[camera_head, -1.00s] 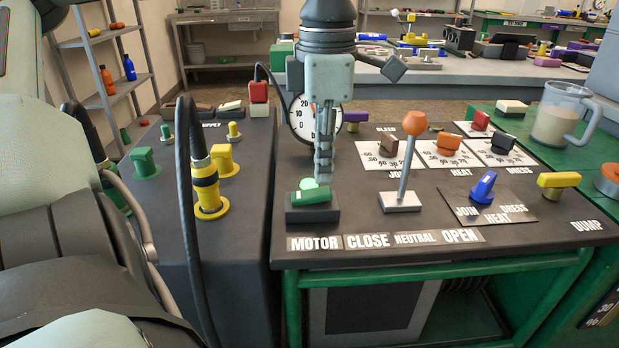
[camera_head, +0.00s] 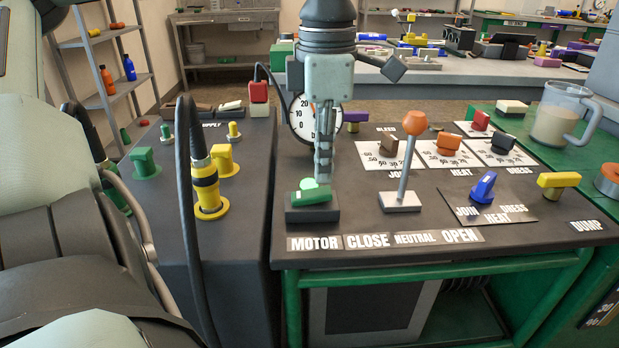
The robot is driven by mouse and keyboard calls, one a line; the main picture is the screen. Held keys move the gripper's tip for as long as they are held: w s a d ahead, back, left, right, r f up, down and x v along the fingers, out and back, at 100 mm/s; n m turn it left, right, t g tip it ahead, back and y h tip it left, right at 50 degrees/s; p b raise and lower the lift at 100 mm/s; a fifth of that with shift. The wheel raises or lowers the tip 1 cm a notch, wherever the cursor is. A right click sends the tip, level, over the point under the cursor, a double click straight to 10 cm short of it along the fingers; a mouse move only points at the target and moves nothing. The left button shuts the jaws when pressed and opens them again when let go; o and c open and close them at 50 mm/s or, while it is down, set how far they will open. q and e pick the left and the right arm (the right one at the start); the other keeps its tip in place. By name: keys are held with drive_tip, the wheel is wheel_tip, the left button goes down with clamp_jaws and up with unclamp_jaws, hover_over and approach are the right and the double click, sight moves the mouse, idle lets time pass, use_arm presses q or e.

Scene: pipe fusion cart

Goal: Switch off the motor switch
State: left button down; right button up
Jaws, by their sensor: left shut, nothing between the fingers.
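The motor switch (camera_head: 312,196) is a green rocker on a dark base, at the front left of the dark panel, behind the MOTOR label (camera_head: 314,243). Its top looks tilted, with a lighter green part at the back. My left gripper (camera_head: 323,180) points straight down over the rear of the switch, its fingers closed together with nothing between them. The fingertips are at or just above the lighter green part; I cannot tell whether they touch it. My right gripper does not show.
A lever with an orange knob (camera_head: 414,124) stands just right of the switch. A round gauge (camera_head: 301,118) is behind the gripper. A blue selector (camera_head: 484,187) and a yellow handle (camera_head: 558,181) are further right. A black hose (camera_head: 187,200) rises at the left.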

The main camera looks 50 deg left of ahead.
sight(323, 191)
use_arm(q)
drive_tip(key=shift+f+b, duration=1.05)
drive_tip(key=shift+f, duration=0.1)
idle(0.5)
drive_tip(key=shift+r+p, duration=2.45)
drive_tip(key=shift+r, duration=1.05)
